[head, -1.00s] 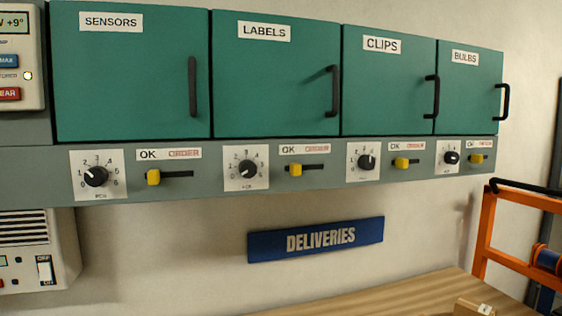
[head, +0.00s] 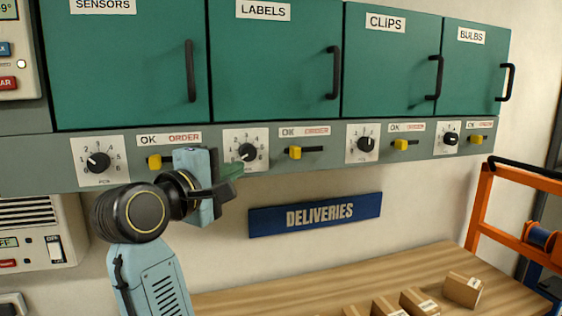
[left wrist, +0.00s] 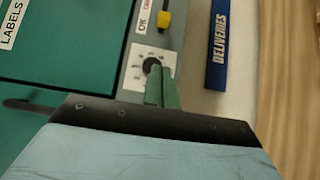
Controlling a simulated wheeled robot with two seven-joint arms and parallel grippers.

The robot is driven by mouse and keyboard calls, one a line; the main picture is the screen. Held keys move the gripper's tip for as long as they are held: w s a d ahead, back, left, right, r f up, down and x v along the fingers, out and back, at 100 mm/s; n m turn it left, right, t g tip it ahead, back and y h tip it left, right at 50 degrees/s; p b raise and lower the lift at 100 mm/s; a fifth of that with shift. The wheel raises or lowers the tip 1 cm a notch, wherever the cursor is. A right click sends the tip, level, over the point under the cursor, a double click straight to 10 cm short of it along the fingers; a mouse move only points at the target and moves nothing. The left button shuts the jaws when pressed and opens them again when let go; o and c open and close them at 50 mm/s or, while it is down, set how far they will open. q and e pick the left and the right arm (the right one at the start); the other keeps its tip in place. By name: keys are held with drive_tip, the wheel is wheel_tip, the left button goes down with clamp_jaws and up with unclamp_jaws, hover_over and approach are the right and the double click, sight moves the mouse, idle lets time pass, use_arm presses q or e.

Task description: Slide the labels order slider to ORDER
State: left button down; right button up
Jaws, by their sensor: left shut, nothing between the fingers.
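The labels order slider has a yellow knob (head: 295,152) at the left, OK end of its dark slot, under the LABELS cabinet (head: 277,65). ORDER is printed to the right of OK above the slot. The knob also shows near the top of the left wrist view (left wrist: 165,20). My left gripper (head: 233,171) is in front of the panel by the labels dial (head: 247,151), left of the slider knob and apart from it. Its green fingers (left wrist: 162,88) are shut with nothing between them, and overlap the dial's plate in the left wrist view. My right gripper is out of view.
A similar yellow slider (head: 153,162) under SENSORS is partly hidden by my left gripper. More dials and sliders run to the right. A blue DELIVERIES sign (head: 315,214) hangs below the panel. A wooden table (head: 240,300) with several small boxes stands lower right.

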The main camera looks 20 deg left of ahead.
use_arm(q)
drive_tip(key=shift+w, duration=0.1)
drive_tip(key=p, duration=0.2)
approach(290, 152)
drive_tip(key=w, duration=0.1)
drive_tip(key=w+a, duration=0.2)
drive_tip(key=shift+w, duration=0.35)
drive_tip(key=shift+w+d, duration=0.3)
drive_tip(key=shift+d, duration=0.2)
drive_tip(key=shift+w+d, duration=0.3)
drive_tip(key=shift+d, duration=0.25)
drive_tip(key=shift+w+d+f+p, duration=0.1)
drive_tip(key=shift+w+d+p, duration=0.25)
drive_tip(key=shift+d, duration=0.15)
